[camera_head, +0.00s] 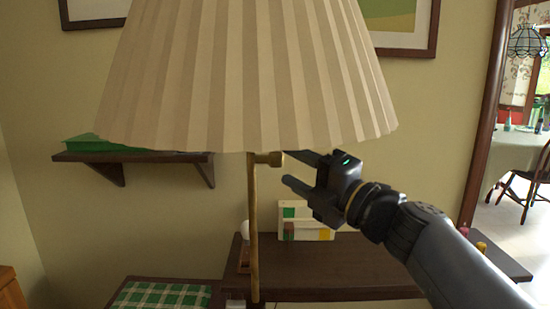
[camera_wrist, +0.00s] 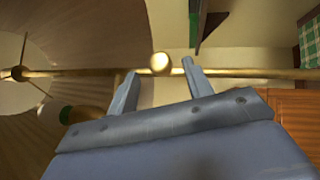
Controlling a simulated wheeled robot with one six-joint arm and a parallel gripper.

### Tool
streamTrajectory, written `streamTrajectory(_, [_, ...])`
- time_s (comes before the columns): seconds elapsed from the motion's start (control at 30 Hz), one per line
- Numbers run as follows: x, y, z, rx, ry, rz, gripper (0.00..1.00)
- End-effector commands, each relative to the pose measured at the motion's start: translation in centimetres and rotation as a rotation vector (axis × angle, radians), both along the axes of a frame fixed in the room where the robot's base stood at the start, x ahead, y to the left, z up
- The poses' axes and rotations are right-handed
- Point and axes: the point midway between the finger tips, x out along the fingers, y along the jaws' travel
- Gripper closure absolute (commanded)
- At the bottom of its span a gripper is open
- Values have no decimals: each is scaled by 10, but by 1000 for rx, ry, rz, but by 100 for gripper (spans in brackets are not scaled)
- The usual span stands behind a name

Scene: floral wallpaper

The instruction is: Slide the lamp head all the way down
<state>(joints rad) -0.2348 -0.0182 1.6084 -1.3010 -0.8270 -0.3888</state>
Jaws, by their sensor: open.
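The lamp head is a cream pleated shade (camera_head: 245,80) on a thin upright brass pole (camera_head: 253,220), in the upper middle of the head view. A brass knob (camera_head: 270,158) sticks out to the right of the pole just below the shade's lower edge. My gripper (camera_head: 300,168) is open and empty, just right of the knob. In the wrist view the pole (camera_wrist: 250,73) runs sideways and the round knob end (camera_wrist: 160,63) shows between the spread fingertips (camera_wrist: 158,74). The shade's inside (camera_wrist: 30,120) fills the left there. I cannot tell whether the fingers touch the knob.
A dark desk (camera_head: 340,278) with a small white, green and yellow item (camera_head: 306,220) stands behind the pole. A dark wall shelf (camera_head: 135,157) holds a green object on the left. A green checked cushion (camera_head: 162,297) is at the lower left. Space around the lower pole looks clear.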

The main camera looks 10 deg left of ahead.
Motion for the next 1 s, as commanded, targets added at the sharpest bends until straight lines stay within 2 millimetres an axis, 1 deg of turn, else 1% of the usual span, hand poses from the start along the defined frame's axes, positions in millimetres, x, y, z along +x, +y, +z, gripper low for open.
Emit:
streamTrajectory(0.03, [5,11,1,0,1,5,52])
streamTrajectory(0.1, [12,22,3,0,1,4,52])
streamTrajectory(0.2, [20,36,6,0,2,2,52])
streamTrajectory(0.3, [27,46,9,0,1,1,52])
streamTrajectory(0.47, [32,54,11,0,1,0,52])
streamTrajectory(0.73, [32,55,12,2,2,-2,52])
streamTrajectory(0.77, [32,55,12,1,1,-2,53])
streamTrajectory(1.0, [32,55,12,2,2,-2,73])
